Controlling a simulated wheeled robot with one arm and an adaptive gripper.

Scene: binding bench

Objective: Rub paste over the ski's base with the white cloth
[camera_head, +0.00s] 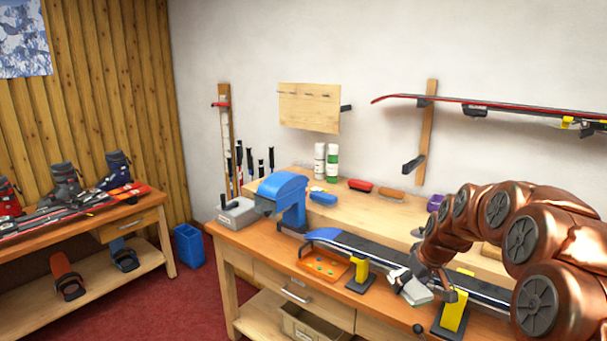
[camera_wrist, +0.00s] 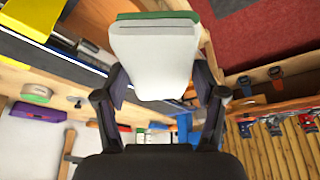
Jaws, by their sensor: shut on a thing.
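The ski (camera_head: 350,243), blue-tipped with a long dark upper face, lies flat across yellow-and-black supports on the bench. It also shows at the left of the wrist view (camera_wrist: 48,62). My gripper (camera_head: 424,285) is at the ski's near side, between the two yellow supports. Its fingers are shut on the white cloth (camera_wrist: 155,62), a thick white pad with a green edge. The cloth (camera_head: 416,293) is partly hidden by my fingers in the head view. I cannot tell whether it touches the ski. No paste can be made out on the ski.
The yellow supports (camera_head: 358,272) stand up from the bench. An orange tray (camera_head: 325,264) with small pieces sits under the ski's tip. A blue machine (camera_head: 287,196), brushes (camera_head: 360,185) and bottles (camera_head: 332,162) stand behind. A second ski (camera_head: 490,107) hangs on the wall.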

